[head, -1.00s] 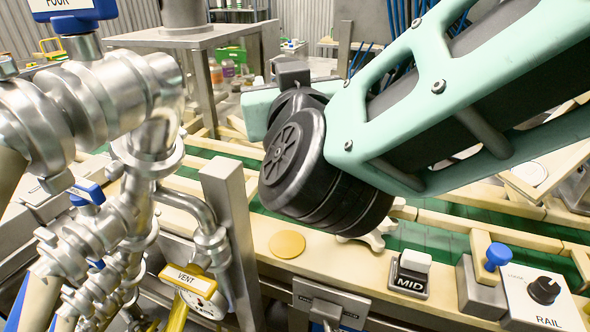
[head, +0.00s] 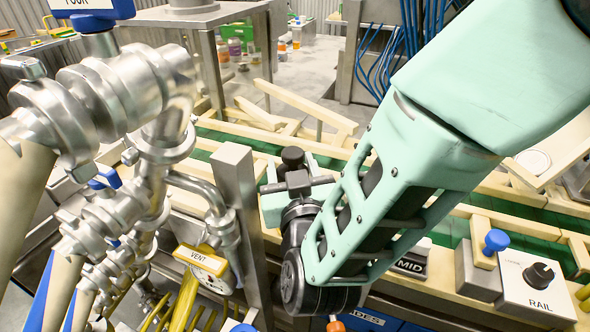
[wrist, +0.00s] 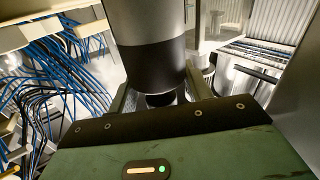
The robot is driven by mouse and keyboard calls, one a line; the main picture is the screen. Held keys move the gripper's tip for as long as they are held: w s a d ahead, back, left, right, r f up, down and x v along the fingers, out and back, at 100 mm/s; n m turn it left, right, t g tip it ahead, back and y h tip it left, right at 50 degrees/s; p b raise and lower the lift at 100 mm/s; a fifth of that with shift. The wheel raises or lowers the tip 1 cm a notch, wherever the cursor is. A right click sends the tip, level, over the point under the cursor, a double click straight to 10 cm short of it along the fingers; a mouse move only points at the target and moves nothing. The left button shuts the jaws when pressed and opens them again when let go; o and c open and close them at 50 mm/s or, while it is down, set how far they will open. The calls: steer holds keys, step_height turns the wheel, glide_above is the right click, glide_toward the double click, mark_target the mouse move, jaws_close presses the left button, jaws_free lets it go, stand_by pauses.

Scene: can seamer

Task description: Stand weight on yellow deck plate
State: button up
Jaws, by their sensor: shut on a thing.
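My gripper (head: 298,183) is left of centre in the head view, below the far rails, with my mint arm reaching in from the upper right. In the wrist view my gripper (wrist: 160,98) is shut on the weight (wrist: 148,62), a thick cylinder, pale grey above and black below. In the head view a dark rounded piece shows at the fingers, seemingly part of the weight. The rest of it is hidden. The yellow deck plate, a flat disc on the cream front rail, is behind my arm and out of sight now.
Steel pipework (head: 130,100) and an upright steel post (head: 240,210) stand close on the left. A yellow VENT tag (head: 197,257), the MID switch (head: 412,262), a blue knob (head: 495,241) and the RAIL box (head: 535,290) line the front. Blue cables (head: 380,65) hang behind.

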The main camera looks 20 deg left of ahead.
steer(key=shift+f, duration=1.15)
steer(key=shift+f, duration=0.1)
steer(key=o, duration=1.5)
